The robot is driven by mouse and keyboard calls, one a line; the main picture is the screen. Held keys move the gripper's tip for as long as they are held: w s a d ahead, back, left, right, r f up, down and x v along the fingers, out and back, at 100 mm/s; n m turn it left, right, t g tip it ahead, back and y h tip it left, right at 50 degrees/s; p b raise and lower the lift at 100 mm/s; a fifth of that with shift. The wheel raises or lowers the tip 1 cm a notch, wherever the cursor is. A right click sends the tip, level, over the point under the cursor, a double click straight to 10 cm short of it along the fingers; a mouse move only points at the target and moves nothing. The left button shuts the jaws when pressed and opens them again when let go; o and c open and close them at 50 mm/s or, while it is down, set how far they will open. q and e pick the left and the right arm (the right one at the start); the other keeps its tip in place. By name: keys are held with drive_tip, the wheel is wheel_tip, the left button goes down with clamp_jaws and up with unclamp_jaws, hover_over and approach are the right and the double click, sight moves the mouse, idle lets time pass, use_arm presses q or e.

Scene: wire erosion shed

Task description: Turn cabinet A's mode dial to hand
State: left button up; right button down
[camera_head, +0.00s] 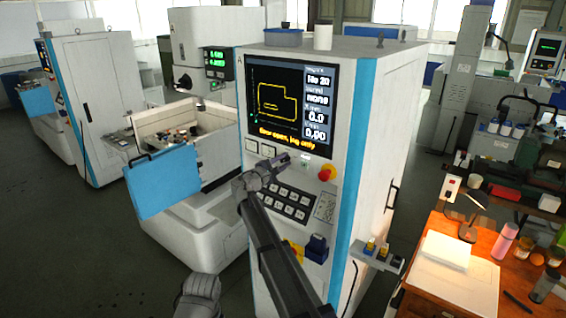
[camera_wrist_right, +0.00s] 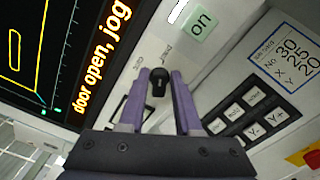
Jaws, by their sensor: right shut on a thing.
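Cabinet A (camera_head: 379,130) stands in the middle of the head view, with an "A" at its upper left front. Its mode dial (camera_wrist_right: 158,83) is a small black knob in the right wrist view, with small markings beside it that I cannot read. My right gripper (camera_wrist_right: 160,76) has its two purple fingers on either side of the dial, shut on it. In the head view my right gripper (camera_head: 283,163) is at the panel below the screen and hides the dial. My left gripper does not show; only a grey arm part appears at the bottom.
The screen (camera_head: 291,103) reads "door open, jog only". The red stop knob (camera_head: 327,173) is to the right. A blue door panel (camera_head: 162,182) hangs open at left.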

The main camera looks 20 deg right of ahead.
drive_tip(key=shift+f+m, duration=0.1)
drive_tip(key=shift+m, duration=0.6)
drive_tip(key=c, duration=0.8)
unclamp_jaws()
drive_tip(key=shift+s+a, duration=0.1)
drive_tip(key=v, duration=0.7)
drive_tip(key=shift+s+a, duration=0.2)
drive_tip(key=shift+a, duration=0.05)
drive_tip(key=shift+d, duration=0.1)
